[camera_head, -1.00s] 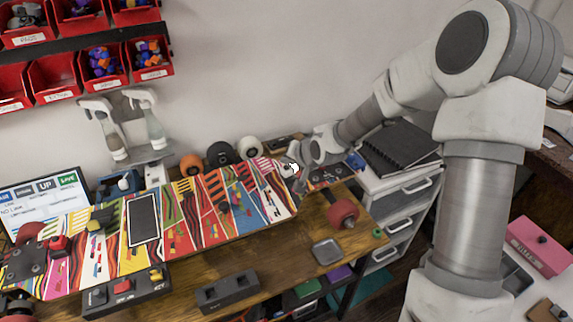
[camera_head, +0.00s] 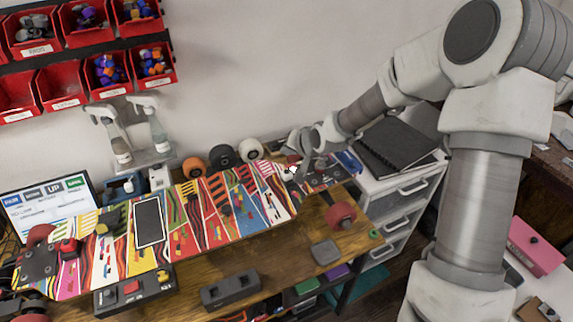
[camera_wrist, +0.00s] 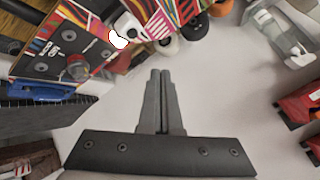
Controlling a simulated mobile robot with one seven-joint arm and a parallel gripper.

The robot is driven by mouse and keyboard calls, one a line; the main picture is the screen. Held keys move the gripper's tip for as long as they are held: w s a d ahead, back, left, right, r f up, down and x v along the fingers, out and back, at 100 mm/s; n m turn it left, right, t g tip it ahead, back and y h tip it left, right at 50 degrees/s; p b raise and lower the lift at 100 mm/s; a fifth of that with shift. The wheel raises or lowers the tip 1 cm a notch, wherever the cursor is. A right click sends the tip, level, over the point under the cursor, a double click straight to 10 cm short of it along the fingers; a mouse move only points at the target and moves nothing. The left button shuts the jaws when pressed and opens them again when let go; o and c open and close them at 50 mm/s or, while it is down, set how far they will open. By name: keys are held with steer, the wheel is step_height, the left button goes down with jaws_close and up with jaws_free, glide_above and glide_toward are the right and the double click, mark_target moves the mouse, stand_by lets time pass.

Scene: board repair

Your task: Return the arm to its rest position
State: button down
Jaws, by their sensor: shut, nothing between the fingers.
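My gripper (camera_wrist: 160,78) is shut and empty. In the wrist view its two fingers lie together in front of the pale wall. In the head view my gripper (camera_head: 292,168) is at the right end of the colourful skateboard deck (camera_head: 185,225), close to the wall. I cannot tell whether it touches the deck. My arm reaches in from the right, bent at the elbow above the white drawer unit. The deck's end also shows in the wrist view (camera_wrist: 75,45), with bolt holes and bright stripes.
A wooden bench (camera_head: 280,250) bears the deck, several wheels and a grey block (camera_head: 230,290). Red bins (camera_head: 92,75) and spray bottles (camera_head: 158,135) are at upper left. A white drawer unit (camera_head: 405,195) with a black notebook (camera_head: 395,143) stands right. The upper middle wall area is clear.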

steer(key=shift+r+p, duration=0.35)
steer(key=shift+r, duration=0.45)
steer(key=s+d+r+n+h, duration=0.2)
steer(key=s+d+r+h, duration=0.1)
steer(key=s+d+r, duration=0.55)
steer(key=s+r, duration=0.2)
steer(key=s, duration=0.5)
steer(key=s+d+r+n+g+h, duration=0.1)
steer(key=s+r, duration=0.3)
steer(key=s, duration=0.5)
steer(key=s+d+r+g, duration=0.1)
steer(key=s+r, duration=0.3)
steer(key=s, duration=0.4)
steer(key=shift+s+d+r, duration=0.25)
steer(key=shift+d, duration=0.3)
steer(key=shift+a+n, duration=0.15)
steer(key=shift+n, duration=0.15)
